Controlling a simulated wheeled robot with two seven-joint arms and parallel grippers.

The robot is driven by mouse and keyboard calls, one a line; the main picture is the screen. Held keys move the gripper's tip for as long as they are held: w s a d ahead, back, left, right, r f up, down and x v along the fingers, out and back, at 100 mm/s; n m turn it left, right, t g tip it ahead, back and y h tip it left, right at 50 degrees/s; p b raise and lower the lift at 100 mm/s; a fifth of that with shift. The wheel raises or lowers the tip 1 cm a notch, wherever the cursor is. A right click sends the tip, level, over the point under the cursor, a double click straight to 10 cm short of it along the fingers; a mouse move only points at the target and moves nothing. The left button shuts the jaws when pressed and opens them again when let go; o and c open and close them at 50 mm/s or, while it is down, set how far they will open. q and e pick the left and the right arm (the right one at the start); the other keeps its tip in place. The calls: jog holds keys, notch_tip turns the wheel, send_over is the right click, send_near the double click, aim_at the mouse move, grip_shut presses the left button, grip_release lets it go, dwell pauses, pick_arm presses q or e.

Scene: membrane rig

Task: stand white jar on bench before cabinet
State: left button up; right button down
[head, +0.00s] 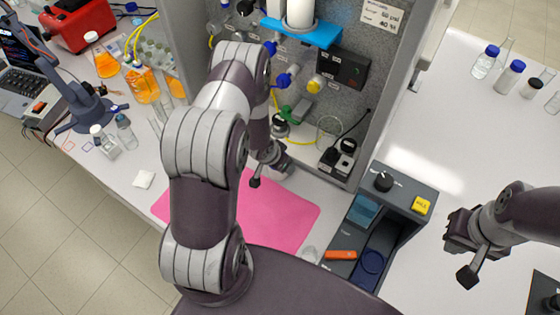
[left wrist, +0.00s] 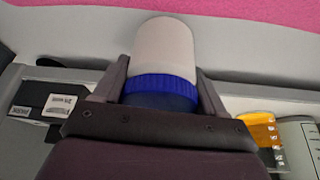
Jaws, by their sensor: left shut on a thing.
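My left gripper (left wrist: 162,78) is shut on a white jar (left wrist: 167,47) with a blue ribbed lid (left wrist: 160,88). The fingers sit on either side of the lid, and the white body points away from the gripper. In the head view my left gripper (head: 268,168) is low at the cabinet's open front, above the far edge of the pink mat; the held jar cannot be made out there. The cabinet (head: 345,88) has a grey speckled back panel. The white bench (head: 130,178) runs before it. My right gripper (head: 464,250) is open and empty at the right.
The pink mat (head: 290,215) lies on the bench before the cabinet. A grey device (head: 405,203) with a knob and yellow button stands right of it. Orange bottles (head: 143,84) and clear bottles stand at left. Several bottles (head: 510,77) stand at the upper right.

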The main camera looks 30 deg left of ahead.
pick_arm(q)
jog(key=shift+f+b, duration=0.3)
jog(key=shift+f, duration=0.1)
jog(key=o, duration=1.1)
jog(key=v, duration=1.3)
jog(key=s+a+n+g+y, duration=0.1)
jog(key=s+a+g, duration=0.1)
jog(key=s, duration=0.3)
jog(key=s+d+r+b, duration=0.1)
jog(key=s+d+b, duration=0.1)
jog(key=d+b, duration=0.2)
jog(key=s+d+r+n+g+b, duration=0.1)
jog(key=s+d+r+b, duration=0.1)
jog(key=d+b, duration=0.3)
jog(key=shift+d+r, duration=0.35)
jog(key=shift+d, duration=0.65)
